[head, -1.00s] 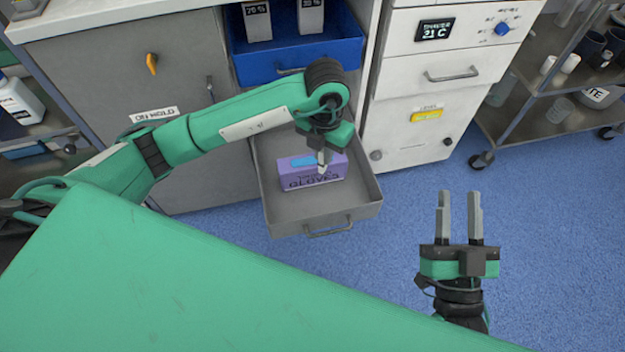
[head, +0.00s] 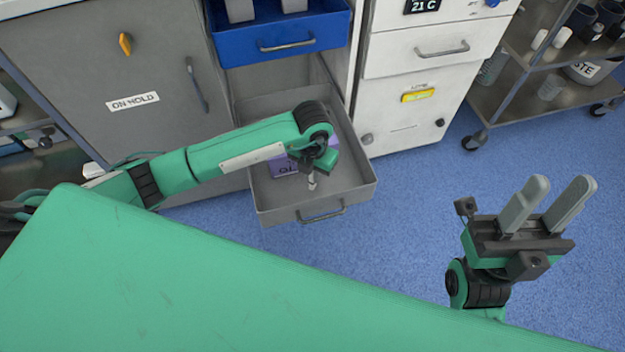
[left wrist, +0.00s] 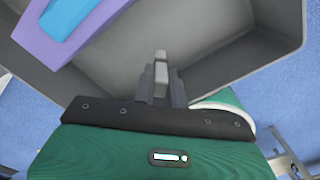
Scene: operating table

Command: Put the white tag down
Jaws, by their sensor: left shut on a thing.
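My left gripper (head: 311,175) is over the open grey drawer (head: 361,187), pointing down, to the right of the purple glove box. Its fingers (left wrist: 161,90) are shut on a small pale piece, the white tag (left wrist: 161,58), which sticks out past the fingertips in the left wrist view. In the head view only a little of the tag (head: 312,186) shows. I cannot tell whether the tag touches the drawer floor. My right gripper (head: 545,205) is open and empty over the blue floor at the right.
The purple glove box (head: 284,169) stands in the drawer, partly hidden by my left arm; its blue-topped opening shows in the left wrist view (left wrist: 72,15). A blue drawer (head: 285,45) is open above. The green operating table (head: 200,285) fills the foreground. Bare drawer floor lies around the gripper.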

